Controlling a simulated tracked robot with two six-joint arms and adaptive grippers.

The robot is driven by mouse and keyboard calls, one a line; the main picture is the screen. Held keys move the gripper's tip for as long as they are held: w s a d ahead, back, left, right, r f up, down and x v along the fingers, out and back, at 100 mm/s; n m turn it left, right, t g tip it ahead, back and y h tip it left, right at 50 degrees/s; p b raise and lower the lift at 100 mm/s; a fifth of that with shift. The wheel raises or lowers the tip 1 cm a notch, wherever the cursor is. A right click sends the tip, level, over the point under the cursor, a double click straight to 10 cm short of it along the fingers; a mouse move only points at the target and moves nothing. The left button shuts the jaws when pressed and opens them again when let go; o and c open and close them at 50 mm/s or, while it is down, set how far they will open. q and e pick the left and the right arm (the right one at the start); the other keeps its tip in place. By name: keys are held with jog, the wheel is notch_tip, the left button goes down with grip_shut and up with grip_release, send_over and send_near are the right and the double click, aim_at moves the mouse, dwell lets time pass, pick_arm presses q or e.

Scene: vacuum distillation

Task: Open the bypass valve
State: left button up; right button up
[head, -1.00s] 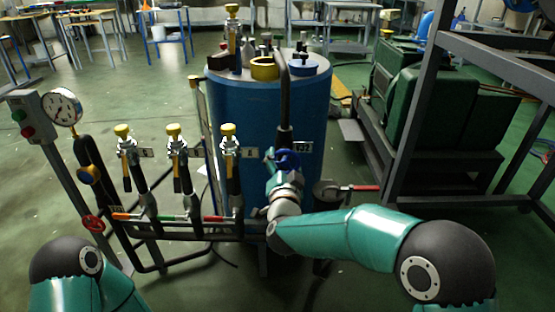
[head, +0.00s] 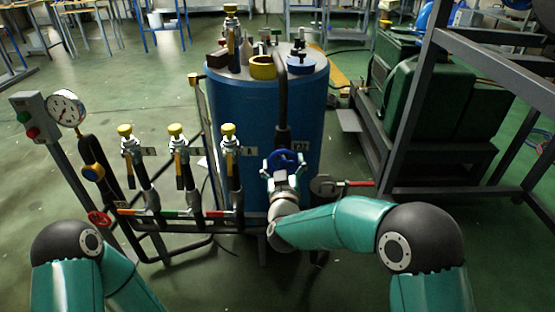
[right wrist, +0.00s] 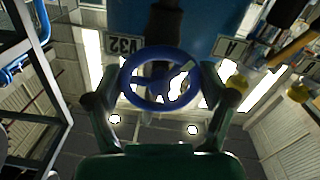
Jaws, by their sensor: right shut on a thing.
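A blue handwheel valve (head: 285,157) sits on a dark vertical pipe (head: 282,100) in front of the blue tank (head: 240,110). A label beside it reads V32 in the right wrist view (right wrist: 124,46). My right gripper (head: 284,170) is at the wheel, its two fingers shut on opposite sides of the rim. In the right wrist view the wheel (right wrist: 134,96) lies between the fingers of the gripper (right wrist: 162,88), and its spokes and hub show. My left arm shows at the lower left, but its gripper is out of view.
Several yellow-capped valves (head: 176,130) stand left of the wheel, above a pipe with coloured levers. A red-handled lever (head: 358,184) is just right of my right gripper. A pressure gauge (head: 66,108) and a button box (head: 36,117) stand at left. A dark metal frame (head: 405,90) stands at right.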

jog(key=shift+d+f+n+p, duration=0.1)
jog(key=shift+n+p, duration=0.3)
jog(key=shift+n, duration=0.8)
jog(key=o, duration=1)
jog(key=s, duration=1.2)
